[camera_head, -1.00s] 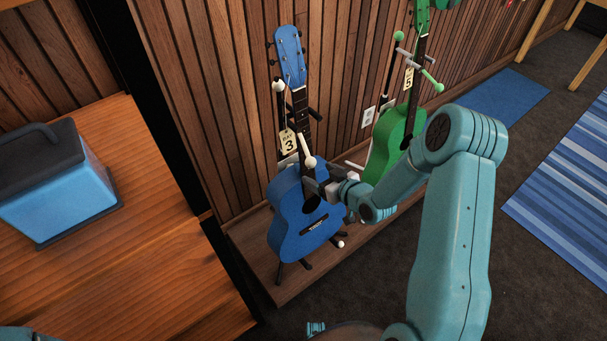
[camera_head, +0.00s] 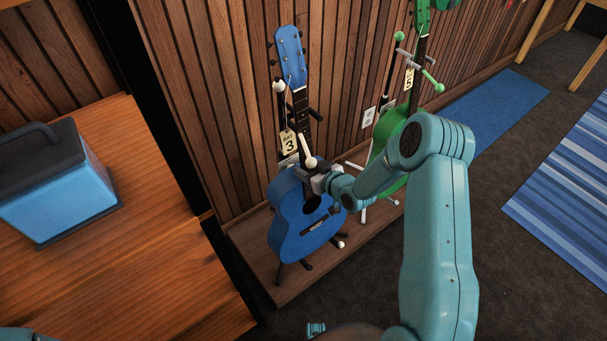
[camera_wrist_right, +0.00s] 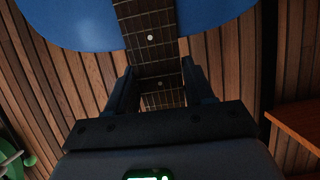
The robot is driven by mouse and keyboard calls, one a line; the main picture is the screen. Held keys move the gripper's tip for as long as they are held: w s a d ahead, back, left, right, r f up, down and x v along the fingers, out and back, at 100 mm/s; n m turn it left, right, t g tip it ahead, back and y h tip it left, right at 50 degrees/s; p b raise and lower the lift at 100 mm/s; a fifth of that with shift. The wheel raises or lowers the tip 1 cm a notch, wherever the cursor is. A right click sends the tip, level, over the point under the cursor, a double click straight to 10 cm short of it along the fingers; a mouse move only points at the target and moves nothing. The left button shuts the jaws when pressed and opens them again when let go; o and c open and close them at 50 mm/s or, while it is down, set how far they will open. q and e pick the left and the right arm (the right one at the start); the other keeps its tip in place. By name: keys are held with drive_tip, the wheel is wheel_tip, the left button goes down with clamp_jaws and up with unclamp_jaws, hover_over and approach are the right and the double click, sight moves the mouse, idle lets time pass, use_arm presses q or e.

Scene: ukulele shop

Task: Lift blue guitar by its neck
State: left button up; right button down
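The blue guitar (camera_head: 293,238) stands upright, slightly tilted, on a black stand by the slatted wall. Its dark neck (camera_head: 302,106) rises to a blue headstock (camera_head: 290,55). My right gripper (camera_head: 313,181) is at the lower neck, just above the body. In the right wrist view, the two fingers of my right gripper (camera_wrist_right: 160,80) are apart, one on each side of the fretted neck (camera_wrist_right: 150,42). The blue body (camera_wrist_right: 75,22) fills the top there. Firm contact of the fingers with the neck cannot be made out. My left gripper is not in view.
A tag marked 3 (camera_head: 288,142) hangs by the blue guitar's neck. White-tipped stand arms (camera_head: 307,150) flank it. A green guitar (camera_head: 389,135) stands to the right, partly behind my right arm. A wooden counter (camera_head: 150,270) with a blue box (camera_head: 60,195) is at left.

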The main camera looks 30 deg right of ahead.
drive_tip(key=shift+w+r, duration=0.1)
drive_tip(key=shift+r, duration=0.05)
drive_tip(key=shift+r, duration=0.15)
drive_tip(key=shift+d+r, duration=0.1)
drive_tip(key=shift+r, duration=0.1)
drive_tip(key=r, duration=0.6)
drive_tip(key=shift+s+r+p, duration=0.1)
drive_tip(key=shift+s+p, duration=0.1)
drive_tip(key=shift+p, duration=0.1)
drive_tip(key=s+d+b, duration=0.1)
drive_tip(key=s, duration=1.8)
drive_tip(key=shift+s+d, duration=0.2)
drive_tip(key=shift+s, duration=0.15)
